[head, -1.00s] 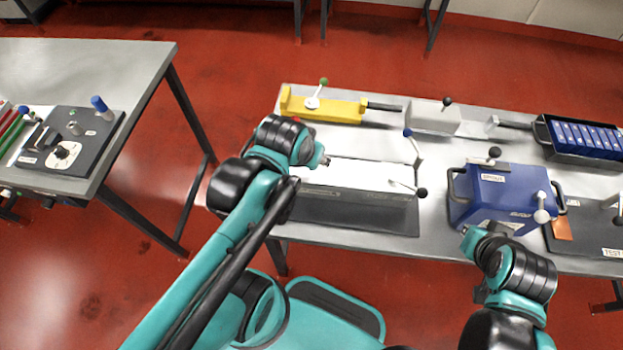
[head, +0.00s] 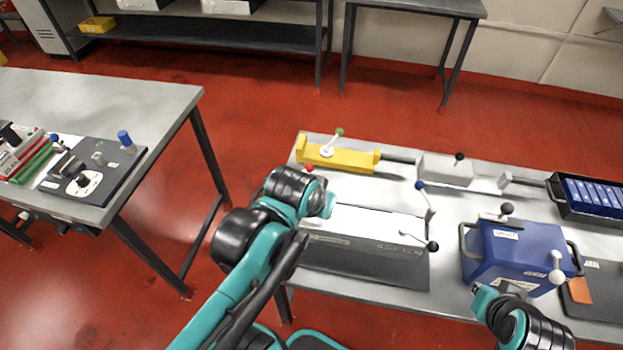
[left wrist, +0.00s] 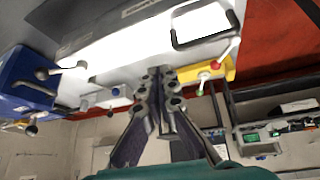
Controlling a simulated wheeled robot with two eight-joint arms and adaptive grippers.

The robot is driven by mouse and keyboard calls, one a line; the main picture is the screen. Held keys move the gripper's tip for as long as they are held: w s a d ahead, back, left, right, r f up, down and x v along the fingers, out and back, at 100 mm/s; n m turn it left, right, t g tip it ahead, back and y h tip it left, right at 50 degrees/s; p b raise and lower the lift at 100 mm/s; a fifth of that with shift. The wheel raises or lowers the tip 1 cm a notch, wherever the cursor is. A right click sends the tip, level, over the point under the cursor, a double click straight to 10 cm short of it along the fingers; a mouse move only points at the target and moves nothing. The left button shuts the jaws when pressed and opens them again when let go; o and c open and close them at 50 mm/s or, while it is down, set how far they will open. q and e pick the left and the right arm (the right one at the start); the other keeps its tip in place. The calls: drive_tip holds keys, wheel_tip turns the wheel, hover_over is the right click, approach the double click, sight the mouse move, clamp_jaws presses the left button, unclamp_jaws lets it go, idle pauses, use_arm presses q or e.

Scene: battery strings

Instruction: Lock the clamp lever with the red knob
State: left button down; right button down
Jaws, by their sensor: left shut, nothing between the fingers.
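The red knob (head: 309,167) shows just behind my left arm in the head view, and the arm hides its lever there. In the left wrist view the red knob (left wrist: 215,64) sits at the end of a pale lever that slants up to the right, beside a dark loop handle. My left gripper (left wrist: 160,76) is shut and empty, with the red knob to the right of its fingertips and apart from them. In the head view the left fingertips are hidden behind the wrist. My right gripper (head: 478,292) is low in front of the blue box; its fingers are not clear.
The yellow fixture (head: 345,158) with a green-knobbed lever stands behind the red knob. Levers with a blue knob (head: 420,186) and a black knob (head: 433,246) stand to the right. The blue box (head: 510,250) is farther right. A side table (head: 160,100) stands left across a floor gap.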

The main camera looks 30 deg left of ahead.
use_arm(q)
drive_tip(key=w+a+r+n+g+p, duration=0.25)
drive_tip(key=w+a+r, duration=0.2)
drive_tip(key=w, duration=0.35)
drive_tip(key=w+a+f+n+g+h+p, duration=0.2)
drive_tip(key=w+a+n+g+p, duration=0.35)
drive_tip(key=w+a, duration=0.75)
drive_tip(key=w+a+f+n+h, duration=0.1)
drive_tip(key=w+a+f+n, duration=0.25)
drive_tip(key=a+f, duration=0.35)
drive_tip(key=b+x, duration=0.1)
drive_tip(key=x, duration=0.4)
drive_tip(key=b+x, duration=0.1)
drive_tip(key=x, duration=0.4)
drive_tip(key=shift+s+b, duration=0.2)
drive_tip(key=shift+b, duration=0.2)
drive_tip(key=d, duration=0.1)
drive_tip(key=s+d, duration=0.1)
drive_tip(key=d, duration=0.1)
drive_tip(key=shift+s+d+r+b, duration=0.3)
drive_tip(key=shift+d+r, duration=0.05)
drive_tip(key=shift+r, duration=0.05)
drive_tip(key=shift+d, duration=0.1)
